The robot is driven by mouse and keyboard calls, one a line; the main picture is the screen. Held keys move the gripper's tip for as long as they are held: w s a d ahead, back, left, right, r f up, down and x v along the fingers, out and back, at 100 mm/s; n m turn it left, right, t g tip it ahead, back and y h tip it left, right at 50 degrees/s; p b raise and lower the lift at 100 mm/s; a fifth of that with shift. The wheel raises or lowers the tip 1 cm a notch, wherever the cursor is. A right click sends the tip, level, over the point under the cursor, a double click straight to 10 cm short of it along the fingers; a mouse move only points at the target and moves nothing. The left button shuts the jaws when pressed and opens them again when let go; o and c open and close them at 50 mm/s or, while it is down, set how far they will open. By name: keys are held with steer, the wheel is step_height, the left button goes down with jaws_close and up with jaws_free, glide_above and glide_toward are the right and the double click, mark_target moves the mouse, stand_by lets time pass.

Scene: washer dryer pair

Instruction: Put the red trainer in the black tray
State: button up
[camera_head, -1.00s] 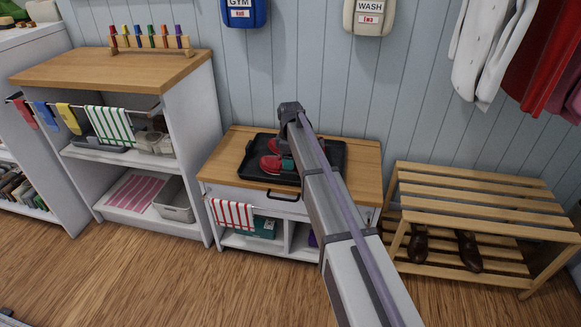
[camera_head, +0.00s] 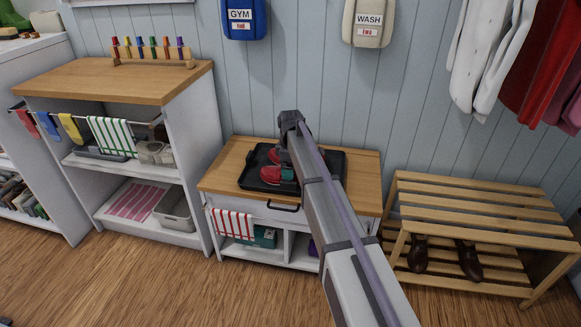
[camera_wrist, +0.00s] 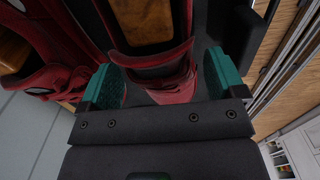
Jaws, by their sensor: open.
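Two red trainers (camera_head: 272,175) with dark soles sit in the black tray (camera_head: 252,183) on the wooden top of the low white cabinet; my arm hides part of the tray. In the wrist view my gripper (camera_wrist: 162,70) has its teal fingers apart, one on each side of the heel end of one red trainer (camera_wrist: 150,60). I cannot tell whether either finger touches it. The other red trainer (camera_wrist: 45,75) lies to the left, outside the fingers. The dark tray floor (camera_wrist: 90,25) shows between the trainers.
A red-striped towel (camera_head: 232,223) hangs at the cabinet's front left. A taller shelf unit (camera_head: 110,83) stands to the left, and a slatted bench (camera_head: 475,200) with brown shoes (camera_head: 468,262) to the right. Wall pouches (camera_head: 368,22) hang above. The floor in front is clear.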

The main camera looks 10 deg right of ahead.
step_height(320, 180, up, 12)
steer(key=p, duration=1)
steer(key=s+m, duration=1.3)
steer(key=s, duration=2.1)
steer(key=shift+s+f, duration=0.25)
steer(key=shift+f, duration=0.1)
step_height(320, 180, up, 28)
steer(key=p, duration=2.8)
